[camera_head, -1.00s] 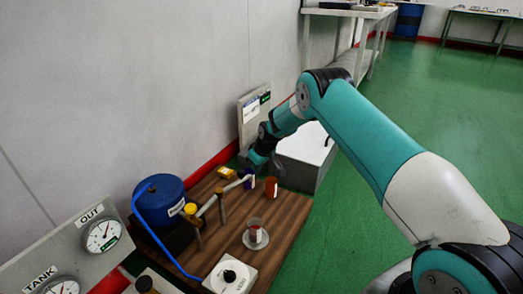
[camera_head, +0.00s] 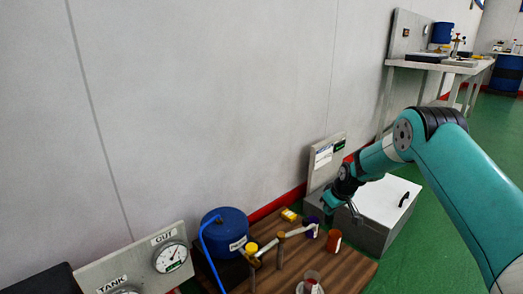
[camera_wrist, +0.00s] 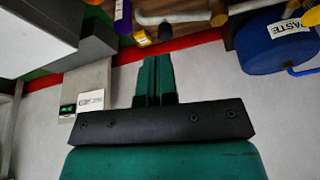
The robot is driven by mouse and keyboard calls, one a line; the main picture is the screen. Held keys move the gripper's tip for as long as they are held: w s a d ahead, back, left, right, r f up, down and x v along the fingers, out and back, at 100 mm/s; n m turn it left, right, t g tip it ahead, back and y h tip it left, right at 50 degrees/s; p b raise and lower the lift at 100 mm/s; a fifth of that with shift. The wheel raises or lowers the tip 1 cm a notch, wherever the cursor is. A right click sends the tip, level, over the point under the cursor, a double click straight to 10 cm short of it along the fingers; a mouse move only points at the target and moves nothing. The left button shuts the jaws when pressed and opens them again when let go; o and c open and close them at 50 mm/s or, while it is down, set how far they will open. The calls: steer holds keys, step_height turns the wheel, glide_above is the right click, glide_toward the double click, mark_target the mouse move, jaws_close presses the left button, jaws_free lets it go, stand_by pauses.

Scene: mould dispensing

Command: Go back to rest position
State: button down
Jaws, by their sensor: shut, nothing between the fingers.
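My gripper (camera_head: 355,213) is at the end of the teal arm, low by the wall in the head view, in front of a small upright panel. In the wrist view my gripper (camera_wrist: 154,62) shows its two dark green fingers together, with nothing between them. The fingers point toward the red wall strip and the wooden board's edge. No object is held. The arm reaches in from the right side of the head view.
A grey box (camera_head: 372,235) stands beside my gripper. The upright panel (camera_head: 341,146) leans near the wall. Green floor is free at right.

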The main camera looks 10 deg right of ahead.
steer(key=s+a+r+y, duration=0.1)
steer(key=s+a+r, duration=0.35)
steer(key=r, duration=0.25)
steer(key=s+a+r+n+g+p, duration=0.1)
steer(key=s+a+r, duration=0.35)
steer(key=r, duration=0.35)
steer(key=s+a+r+y, duration=0.1)
steer(key=s+a+r, duration=0.35)
steer(key=r, duration=0.25)
steer(key=s+a+r+g+p, duration=0.1)
steer(key=s+r, duration=0.3)
steer(key=s, duration=0.6)
steer(key=s+a+r+n+g+p, duration=0.1)
steer(key=s+r, duration=0.2)
steer(key=s, duration=0.8)
steer(key=s+a+r+g+p, duration=0.15)
steer(key=s+r, duration=0.25)
steer(key=s, duration=0.6)
step_height(320, 180, up, 36)
steer(key=p, duration=3.6)
steer(key=shift+r+t, duration=0.15)
steer(key=shift+t, duration=0.2)
